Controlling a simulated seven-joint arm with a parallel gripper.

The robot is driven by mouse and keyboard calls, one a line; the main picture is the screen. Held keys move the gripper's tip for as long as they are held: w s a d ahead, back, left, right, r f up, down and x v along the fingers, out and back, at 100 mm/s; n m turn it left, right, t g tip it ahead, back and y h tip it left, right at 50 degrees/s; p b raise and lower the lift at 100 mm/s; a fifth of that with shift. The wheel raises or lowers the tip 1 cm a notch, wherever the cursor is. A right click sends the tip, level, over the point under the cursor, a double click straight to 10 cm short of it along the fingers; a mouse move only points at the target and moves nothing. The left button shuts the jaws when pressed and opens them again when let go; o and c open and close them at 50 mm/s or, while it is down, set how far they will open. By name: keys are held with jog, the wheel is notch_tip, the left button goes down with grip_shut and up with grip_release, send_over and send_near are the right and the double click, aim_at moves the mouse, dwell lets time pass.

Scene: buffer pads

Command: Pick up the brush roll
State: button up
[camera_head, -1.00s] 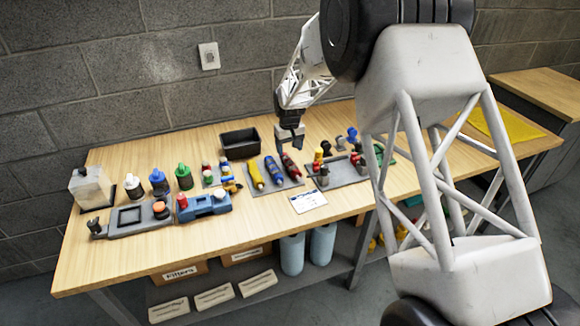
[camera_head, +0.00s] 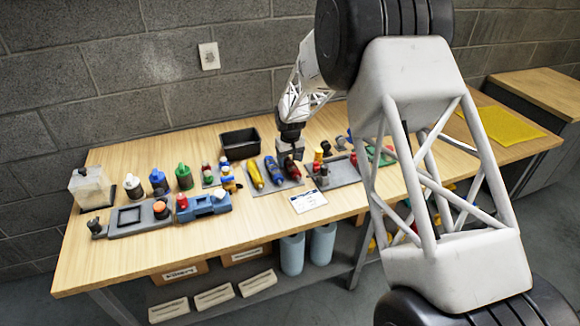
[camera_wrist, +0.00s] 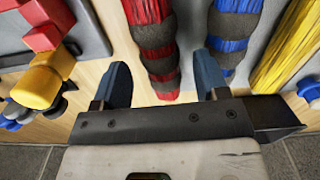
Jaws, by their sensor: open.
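Three brush rolls lie side by side on a grey pad (camera_head: 287,187): a yellow one (camera_head: 256,175), a blue and dark one (camera_head: 274,171) and a red and dark one (camera_head: 293,170). My gripper (camera_head: 290,156) is low over the far end of the red roll and hides part of it. In the wrist view, my gripper (camera_wrist: 163,80) is open, with a blue fingertip on each side of the red roll (camera_wrist: 155,45). The blue roll (camera_wrist: 232,35) and yellow roll (camera_wrist: 285,50) lie to the right. I cannot tell whether either finger touches the red roll.
A black bin (camera_head: 240,143) stands behind the rolls. A grey tray (camera_head: 342,173) with small coloured parts is close on the right; red and yellow parts (camera_wrist: 45,80) show left in the wrist view. A white card (camera_head: 308,201) lies in front. The front of the table is clear.

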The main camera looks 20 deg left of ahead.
jog(key=shift+f, duration=1.1)
jog(key=c, duration=1.1)
jog(key=shift+r, duration=0.2)
jog(key=shift+r, duration=0.55)
jog(key=shift+s+d+r, duration=0.15)
jog(key=shift+r, duration=0.4)
jog(key=shift+s+d+r, duration=0.1)
jog(key=shift+s+r, duration=0.05)
jog(key=shift+r, duration=0.4)
jog(key=s+d, duration=0.3)
jog(key=s, duration=0.1)
jog(key=s+d+r, duration=0.1)
jog(key=s+d, duration=0.2)
jog(key=s, duration=0.1)
jog(key=s+d, duration=0.3)
jog(key=s, duration=0.1)
jog(key=shift+s+r, duration=0.1)
jog(key=shift+r, duration=0.05)
